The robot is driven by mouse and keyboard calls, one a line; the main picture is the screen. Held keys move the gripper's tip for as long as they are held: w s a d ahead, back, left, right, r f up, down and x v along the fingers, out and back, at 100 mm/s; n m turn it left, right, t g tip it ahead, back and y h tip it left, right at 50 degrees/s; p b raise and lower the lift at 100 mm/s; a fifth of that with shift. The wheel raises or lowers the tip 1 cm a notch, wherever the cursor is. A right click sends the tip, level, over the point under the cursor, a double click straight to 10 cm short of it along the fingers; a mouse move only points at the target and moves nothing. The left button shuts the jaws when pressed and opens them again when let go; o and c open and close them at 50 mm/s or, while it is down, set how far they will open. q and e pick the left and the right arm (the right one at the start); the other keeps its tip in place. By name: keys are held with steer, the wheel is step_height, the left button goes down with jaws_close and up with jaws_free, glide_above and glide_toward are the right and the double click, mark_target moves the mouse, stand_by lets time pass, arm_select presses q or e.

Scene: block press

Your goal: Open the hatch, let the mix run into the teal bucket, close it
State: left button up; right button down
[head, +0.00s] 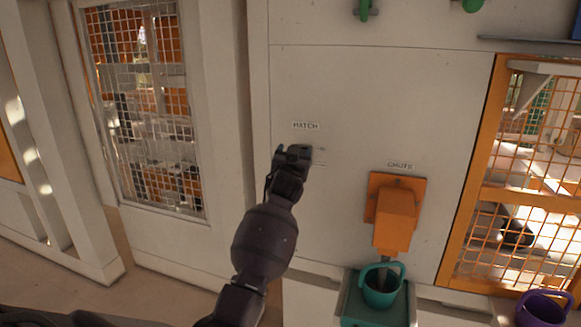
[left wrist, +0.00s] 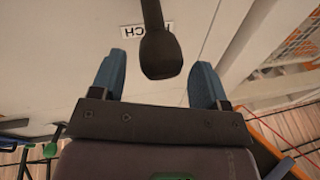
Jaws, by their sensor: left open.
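The teal bucket (head: 381,299) stands on a teal stand (head: 356,312) below the orange chute (head: 396,216), its handle up. A narrow grey strip (head: 383,274) shows between the chute mouth and the bucket; it looks like running mix. My left gripper (head: 294,155) is at the wall just under the HATCH label (head: 305,126) and hides the hatch handle there. In the left wrist view, the gripper (left wrist: 160,68) is open, with its blue fingers on either side of a dark handle (left wrist: 160,52). I cannot tell whether they touch it. My right gripper is not in view.
A purple bucket (head: 541,308) stands at the lower right. An orange-framed mesh window (head: 480,185) is right of the chute, and another mesh panel (head: 150,110) is at left. Green hooks (head: 366,10) are at the top. The wall between hatch and chute is clear.

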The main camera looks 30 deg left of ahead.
arm_select(q)
steer(key=v, duration=0.8)
steer(key=shift+b, duration=0.3)
steer(key=shift+d+r, duration=0.1)
